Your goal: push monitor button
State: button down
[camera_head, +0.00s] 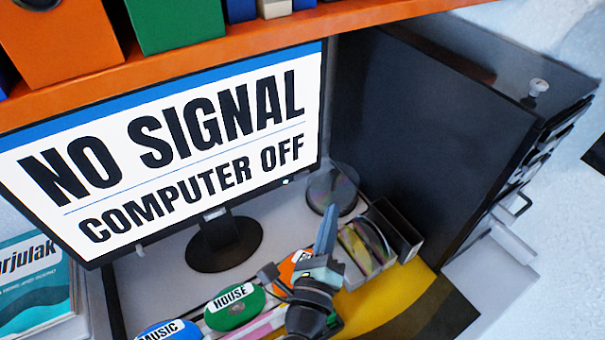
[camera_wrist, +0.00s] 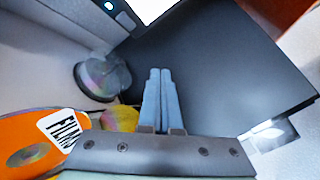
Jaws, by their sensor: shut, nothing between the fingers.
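The monitor (camera_head: 170,150) stands under the orange shelf in the head view and reads "NO SIGNAL COMPUTER OFF". A small light spot, which looks like its button (camera_head: 286,182), is at the lower right of the frame. In the wrist view a lit round spot on the monitor's corner, the likely button (camera_wrist: 108,6), shows at the top left. My gripper (camera_head: 331,214) is shut and empty, to the right of and below the monitor's lower right corner, apart from it. In the wrist view the closed fingertips (camera_wrist: 160,73) point toward a dark panel, with the button up and to their left.
Discs labelled MUSIC (camera_head: 170,330), HOUSE (camera_head: 234,308) and FILM (camera_wrist: 62,130) stand near my gripper. A clear disc stack (camera_head: 332,190) stands behind it. A large dark cabinet (camera_head: 430,130) is to the right. The orange shelf (camera_head: 240,45) overhangs the monitor.

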aim_at(308, 172)
jog(key=w+a, duration=0.4)
jog(key=w, duration=0.2)
jog(key=shift+a, duration=0.25)
dwell(1.9)
jog(key=shift+w+a, duration=0.15)
jog(key=shift+w, duration=0.15)
jog(key=shift+w+a, duration=0.3)
jog(key=shift+w, duration=0.05)
dwell(0.9)
jog(key=shift+s+d, duration=0.5)
jog(key=shift+s, duration=0.2)
jog(key=shift+d, duration=0.1)
jog(key=shift+s+d+p, duration=0.15)
jog(key=shift+s+d, duration=0.55)
jog(key=shift+s, duration=0.3)
jog(key=shift+s+d+p, duration=0.15)
jog(key=shift+s+d, duration=0.55)
jog(key=shift+s, duration=0.3)
